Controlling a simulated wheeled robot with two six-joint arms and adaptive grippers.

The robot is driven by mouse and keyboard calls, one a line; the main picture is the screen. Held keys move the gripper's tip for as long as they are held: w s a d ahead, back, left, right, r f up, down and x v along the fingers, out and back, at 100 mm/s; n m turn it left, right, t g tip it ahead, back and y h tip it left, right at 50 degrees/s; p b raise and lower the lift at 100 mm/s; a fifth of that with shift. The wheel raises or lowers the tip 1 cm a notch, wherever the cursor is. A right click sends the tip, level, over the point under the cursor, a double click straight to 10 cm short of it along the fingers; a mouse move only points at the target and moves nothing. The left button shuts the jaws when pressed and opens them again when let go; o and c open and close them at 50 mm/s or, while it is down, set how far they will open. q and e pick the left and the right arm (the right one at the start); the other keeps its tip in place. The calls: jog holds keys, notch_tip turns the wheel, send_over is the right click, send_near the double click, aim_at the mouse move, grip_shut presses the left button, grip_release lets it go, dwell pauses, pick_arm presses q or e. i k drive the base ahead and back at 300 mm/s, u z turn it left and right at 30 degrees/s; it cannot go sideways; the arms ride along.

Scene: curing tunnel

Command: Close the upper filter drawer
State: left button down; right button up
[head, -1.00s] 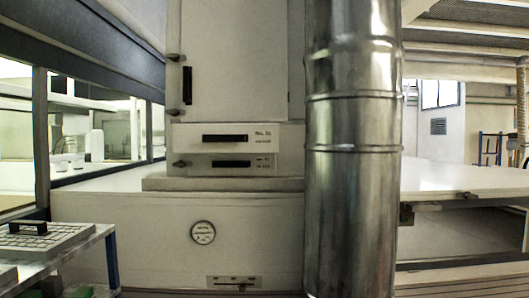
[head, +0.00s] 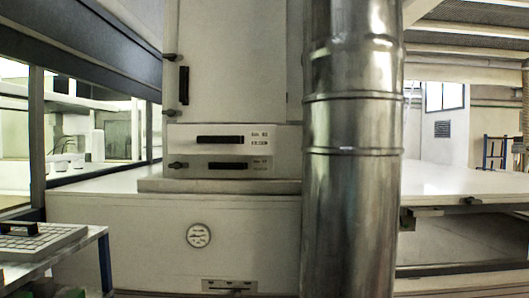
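The upper filter drawer (head: 268,147) is a pale front with a dark bar handle (head: 220,140) and a small printed label, set below a tall cabinet door. Its front looks wider and brighter than the lower drawer and seems to stand out from it; how far is hard to tell. The lower drawer (head: 195,164) is greyer, with its own dark handle, directly beneath. Neither of my grippers is in view.
A shiny metal duct (head: 352,210) stands upright just right of the drawers. A ledge (head: 220,186) runs below them, above a panel with a round gauge (head: 199,235). A low table with a gridded tray (head: 62,240) is at the lower left. A pale bench (head: 460,180) extends right.

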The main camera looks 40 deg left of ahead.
aim_at(195, 139)
jog(key=i, duration=0.85)
jog(key=u, duration=0.4)
